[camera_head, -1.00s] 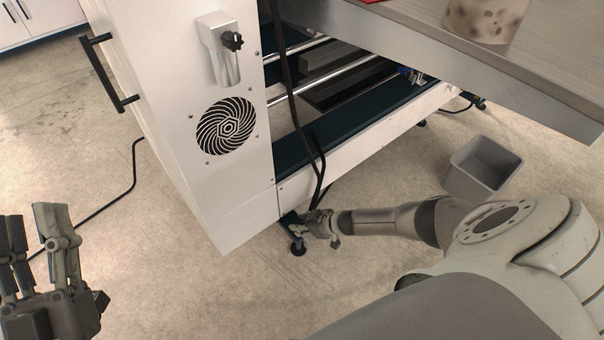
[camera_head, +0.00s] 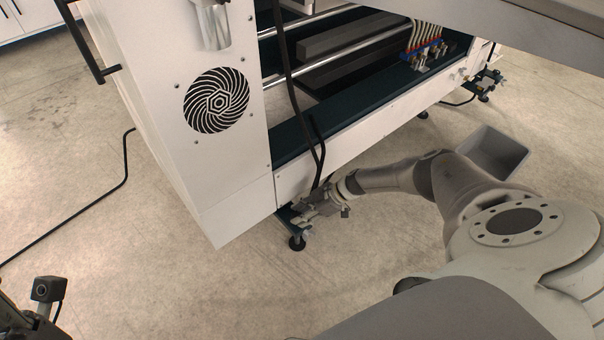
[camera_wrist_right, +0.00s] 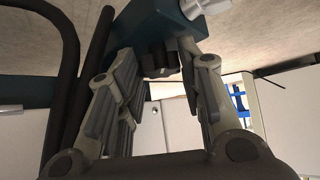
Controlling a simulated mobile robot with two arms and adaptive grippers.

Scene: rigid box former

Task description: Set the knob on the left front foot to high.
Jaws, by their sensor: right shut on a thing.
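The near corner of the white machine (camera_head: 225,215) stands on a front foot (camera_head: 297,242), a dark caster-like foot under a teal bracket. My right gripper (camera_head: 307,203) is at this foot, just above it and against the bracket. In the right wrist view, my right gripper (camera_wrist_right: 160,70) has its two fingers around a small dark knob (camera_wrist_right: 158,58) under a teal block (camera_wrist_right: 155,25). The fingers partly hide the knob, and I cannot read its setting. A part of my left gripper (camera_head: 42,292) shows at the bottom left edge; its fingers cannot be made out.
Black cables (camera_head: 290,100) hang down the machine's front close to my right gripper. A grey bin (camera_head: 492,155) stands on the floor at right. A table edge (camera_head: 560,35) crosses the top right. The floor below the machine's corner is clear.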

